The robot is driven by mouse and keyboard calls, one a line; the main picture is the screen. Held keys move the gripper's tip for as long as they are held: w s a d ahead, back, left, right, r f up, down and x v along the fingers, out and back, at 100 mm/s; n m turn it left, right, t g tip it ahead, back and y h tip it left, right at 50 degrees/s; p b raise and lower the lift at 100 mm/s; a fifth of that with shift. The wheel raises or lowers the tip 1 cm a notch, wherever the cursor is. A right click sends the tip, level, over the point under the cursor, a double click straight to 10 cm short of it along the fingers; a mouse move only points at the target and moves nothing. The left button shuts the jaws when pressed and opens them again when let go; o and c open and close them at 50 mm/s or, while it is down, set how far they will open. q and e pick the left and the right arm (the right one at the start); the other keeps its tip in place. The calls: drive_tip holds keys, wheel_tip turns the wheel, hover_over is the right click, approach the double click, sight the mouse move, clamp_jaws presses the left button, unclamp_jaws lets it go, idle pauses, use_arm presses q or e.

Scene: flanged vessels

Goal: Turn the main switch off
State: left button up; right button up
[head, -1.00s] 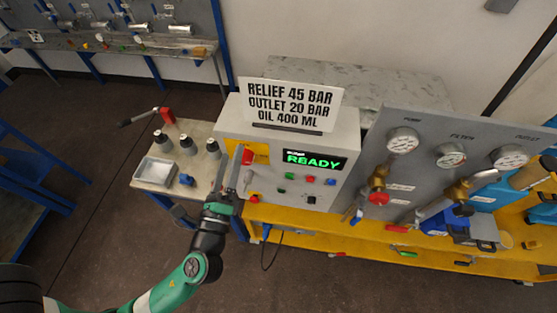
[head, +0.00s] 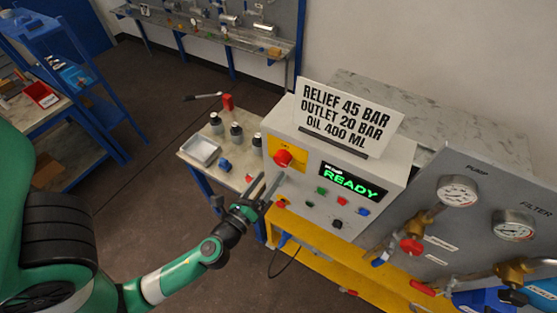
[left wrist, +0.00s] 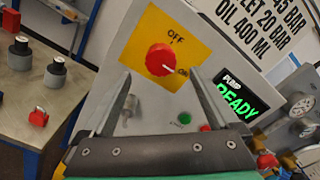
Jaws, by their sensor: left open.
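The main switch is a red rotary knob (head: 283,158) on a yellow plate at the upper left of the grey control box's front. In the left wrist view the knob (left wrist: 160,60) shows a white mark pointing towards ON, at its right; OFF is printed above it. My left gripper (head: 269,178) is open and empty, just below and left of the knob in the head view. In the left wrist view its fingers (left wrist: 161,84) stand apart, one on each side below the knob, with no contact visible. My right gripper is out of view.
The control box (head: 307,153) has a green READY display (head: 352,182) and several small coloured buttons below the switch. A sign (head: 347,115) stands on top. A side table with dark-topped bottles (head: 236,134) and a tray (head: 201,151) is at left; a gauge panel (head: 480,215) at right.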

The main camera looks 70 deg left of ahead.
sight(280, 162)
use_arm(q)
drive_tip(key=p+x, duration=0.1)
drive_tip(key=x, duration=0.5)
drive_tip(key=shift+w+a, duration=0.15)
drive_tip(key=shift+w, duration=0.05)
drive_tip(key=shift+c, duration=0.3)
drive_tip(key=c, duration=1.3)
